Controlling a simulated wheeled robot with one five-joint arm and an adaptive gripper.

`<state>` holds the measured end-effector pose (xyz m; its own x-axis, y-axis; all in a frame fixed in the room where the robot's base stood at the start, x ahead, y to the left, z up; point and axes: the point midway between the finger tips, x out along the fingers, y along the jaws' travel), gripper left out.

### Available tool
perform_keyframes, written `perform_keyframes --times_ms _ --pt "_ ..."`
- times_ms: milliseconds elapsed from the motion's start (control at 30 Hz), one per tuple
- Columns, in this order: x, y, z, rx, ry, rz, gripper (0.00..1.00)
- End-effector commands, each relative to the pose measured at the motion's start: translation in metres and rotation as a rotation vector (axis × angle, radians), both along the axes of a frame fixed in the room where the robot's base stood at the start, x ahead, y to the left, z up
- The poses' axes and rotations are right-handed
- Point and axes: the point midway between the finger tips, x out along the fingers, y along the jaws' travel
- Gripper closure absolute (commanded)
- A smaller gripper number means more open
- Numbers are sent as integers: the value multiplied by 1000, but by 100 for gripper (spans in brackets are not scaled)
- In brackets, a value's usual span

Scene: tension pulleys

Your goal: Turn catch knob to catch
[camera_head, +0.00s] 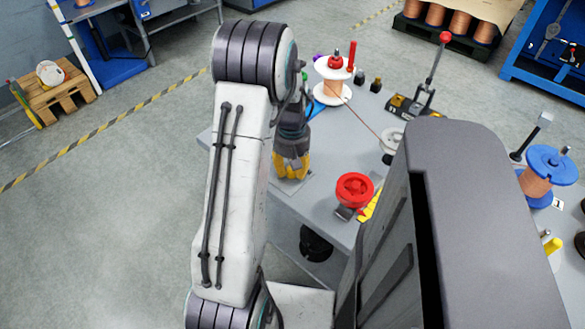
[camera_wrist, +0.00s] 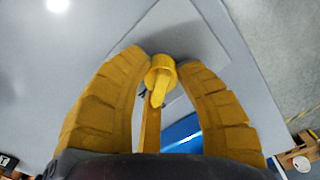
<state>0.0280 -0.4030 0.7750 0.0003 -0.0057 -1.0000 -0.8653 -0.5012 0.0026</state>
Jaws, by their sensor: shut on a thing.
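My gripper (camera_head: 291,165) is at the left part of the grey table, pointing down. In the wrist view its yellow fingers (camera_wrist: 163,68) close around a yellow knob (camera_wrist: 160,80) with a raised grip bar. The fingertips lie at both sides of the knob's far rim. I take this knob to be the catch knob; no label is readable. In the head view the gripper and arm hide the knob.
A spool of copper wire (camera_head: 333,88) with a red knob stands behind my gripper. A wire runs from it to a white pulley (camera_head: 394,141). A red wheel (camera_head: 355,189) is to the right. A red-tipped lever (camera_head: 437,65) rises farther back. The table's left edge is close.

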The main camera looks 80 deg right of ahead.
Motion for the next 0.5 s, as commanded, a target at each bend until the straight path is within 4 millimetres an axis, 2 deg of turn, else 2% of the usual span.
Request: perform_keyframes --times_ms 33,500 --pt "1 6 -1 19 -1 23 100" --pt "0 6 -1 20 -2 113 100"
